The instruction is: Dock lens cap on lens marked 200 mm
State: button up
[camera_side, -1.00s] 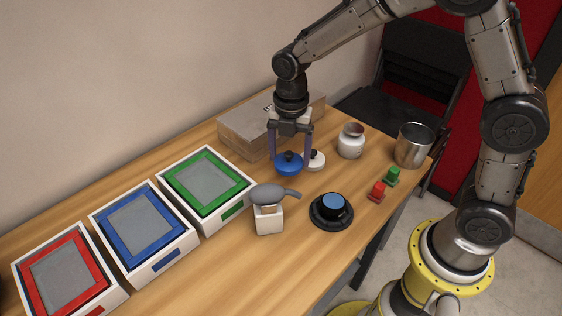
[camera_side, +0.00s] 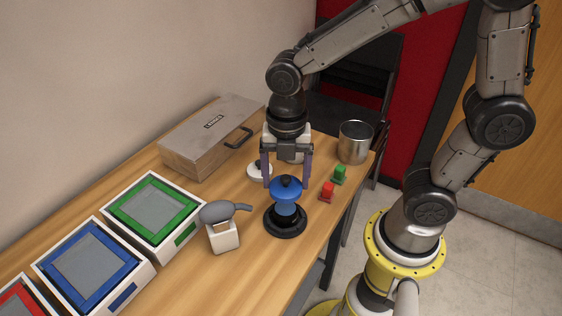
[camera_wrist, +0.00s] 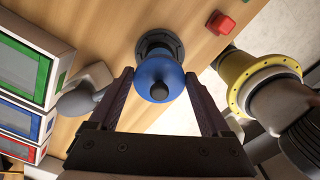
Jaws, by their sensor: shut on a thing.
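A blue lens cap (camera_side: 286,191) with a black knob is held between the fingers of my gripper (camera_side: 286,183). It also shows between the fingers in the wrist view (camera_wrist: 158,76). The lens, a round black mount (camera_side: 285,223) with a blue top, stands on the table directly below the cap. In the wrist view the mount (camera_wrist: 160,42) shows behind the cap. The cap looks level and hides most of the lens top. I cannot tell whether the two touch. No 200 mm marking is legible.
A white cap-like disc (camera_side: 259,171) lies behind my gripper. A red block (camera_side: 327,192), a green block (camera_side: 340,175) and a metal cup (camera_side: 355,142) are to the right. A grey-topped white holder (camera_side: 223,235) and framed trays (camera_side: 155,213) are left. A wooden case (camera_side: 212,136) stands behind.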

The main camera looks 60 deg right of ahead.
aim_at(285, 196)
jog(key=shift+f, duration=2.85)
jog(key=shift+f, duration=0.55)
jog(key=o, duration=1)
jog(key=shift+r, duration=0.1)
jog(key=shift+r, duration=5.45)
